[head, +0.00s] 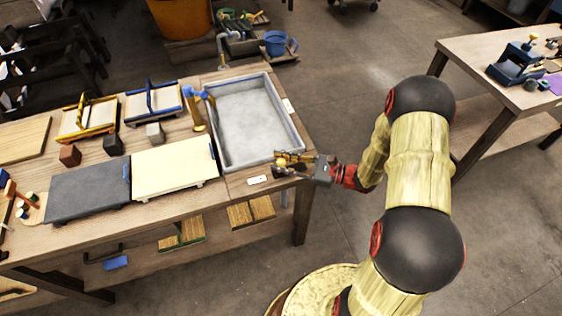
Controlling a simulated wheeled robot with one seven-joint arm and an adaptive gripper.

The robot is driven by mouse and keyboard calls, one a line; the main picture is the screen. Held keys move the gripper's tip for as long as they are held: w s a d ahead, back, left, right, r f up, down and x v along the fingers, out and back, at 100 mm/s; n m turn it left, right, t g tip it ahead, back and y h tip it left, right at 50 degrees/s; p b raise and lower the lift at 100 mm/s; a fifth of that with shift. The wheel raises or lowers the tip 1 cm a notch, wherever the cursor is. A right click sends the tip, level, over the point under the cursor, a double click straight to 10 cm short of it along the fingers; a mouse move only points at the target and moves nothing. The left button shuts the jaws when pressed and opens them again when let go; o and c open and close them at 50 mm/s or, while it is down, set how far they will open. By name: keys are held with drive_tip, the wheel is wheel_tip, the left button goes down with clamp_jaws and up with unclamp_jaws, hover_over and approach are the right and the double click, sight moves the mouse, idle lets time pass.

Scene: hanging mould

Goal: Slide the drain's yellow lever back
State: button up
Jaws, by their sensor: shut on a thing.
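The grey basin (222,147) stands at the right end of the wooden workbench, with a pale grey surface inside it. My gripper (284,163) is at the basin's front right corner, reaching in from the right. It is shut on a small yellow piece there, which I take to be the drain's yellow lever (293,156). The fingers cover most of the lever, and its exact position along its slide is too small to tell. The drain itself is hidden by the gripper.
A blue and wooden tap-like piece (196,110) stands at the basin's left edge. A cream board (175,167) and a dark board (88,188) lie left of the basin. Framed moulds (153,101) are behind them. A small white label (257,180) lies near the gripper.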

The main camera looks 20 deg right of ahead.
clamp_jaws()
drive_tip(key=d+p, duration=0.1)
drive_tip(key=d, duration=0.5)
drive_tip(key=shift+d, duration=0.15)
drive_tip(key=shift+w, duration=0.1)
drive_tip(key=o, duration=0.9)
unclamp_jaws()
drive_tip(key=shift+d, duration=0.15)
drive_tip(key=v, duration=1.2)
